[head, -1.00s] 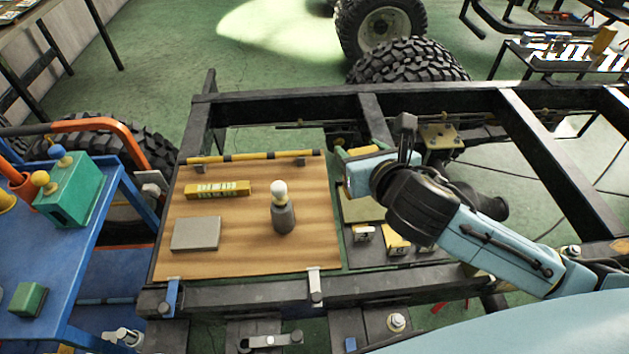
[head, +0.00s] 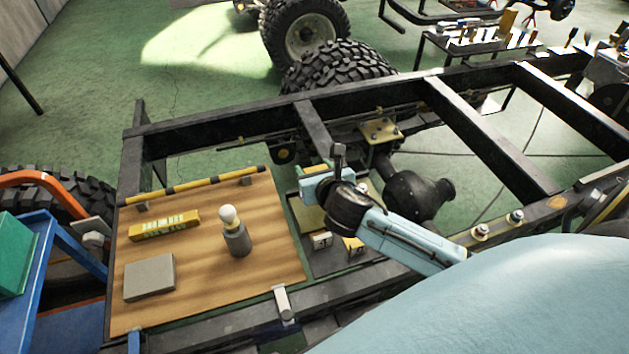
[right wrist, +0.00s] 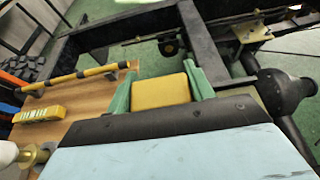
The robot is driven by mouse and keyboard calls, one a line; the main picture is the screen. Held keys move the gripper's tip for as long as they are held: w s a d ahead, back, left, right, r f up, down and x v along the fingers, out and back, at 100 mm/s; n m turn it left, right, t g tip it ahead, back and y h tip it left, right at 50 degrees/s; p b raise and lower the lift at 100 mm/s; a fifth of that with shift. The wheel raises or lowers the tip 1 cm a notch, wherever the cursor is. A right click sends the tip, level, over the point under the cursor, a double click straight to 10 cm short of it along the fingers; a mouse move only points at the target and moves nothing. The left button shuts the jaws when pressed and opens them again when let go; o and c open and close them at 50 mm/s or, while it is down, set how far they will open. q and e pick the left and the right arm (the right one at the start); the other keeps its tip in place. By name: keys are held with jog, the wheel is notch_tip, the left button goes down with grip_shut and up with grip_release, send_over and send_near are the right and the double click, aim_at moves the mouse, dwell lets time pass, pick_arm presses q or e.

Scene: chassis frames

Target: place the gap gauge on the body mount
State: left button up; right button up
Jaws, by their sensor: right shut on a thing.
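My right gripper (head: 312,170) comes in from the right in the head view, over the dark tray right of the wooden board. In the right wrist view its green fingers (right wrist: 160,90) are shut on a yellow block, which I take as the gap gauge (right wrist: 160,92). My own pale blue hand hides the block's near part. A tan plate with holes (head: 382,131) sits on the frame behind the gripper. Bolted round mounts (head: 480,232) stand on the near rail to the right. I cannot tell which is the body mount. My left gripper is not in view.
The wooden board (head: 200,280) carries a grey block (head: 149,277), a yellow lettered bar (head: 164,224) and a dark bottle-like tool with a pale knob (head: 236,238). Numbered blocks (head: 353,245) lie in the tray (head: 328,262). Black frame rails (head: 490,150) surround open gaps.

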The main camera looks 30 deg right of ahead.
notch_tip(320, 180, down, 3)
jog(key=shift+r+b, duration=0.1)
jog(key=shift+b, duration=0.35)
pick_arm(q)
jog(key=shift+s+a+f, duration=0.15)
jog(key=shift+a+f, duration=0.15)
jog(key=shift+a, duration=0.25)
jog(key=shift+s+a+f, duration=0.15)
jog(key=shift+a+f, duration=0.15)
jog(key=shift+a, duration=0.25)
pick_arm(e)
jog(key=o, duration=0.6)
jog(key=shift+f, duration=0.2)
jog(key=o, duration=0.4)
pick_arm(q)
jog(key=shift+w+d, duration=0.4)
pick_arm(e)
jog(key=shift+o, duration=0.2)
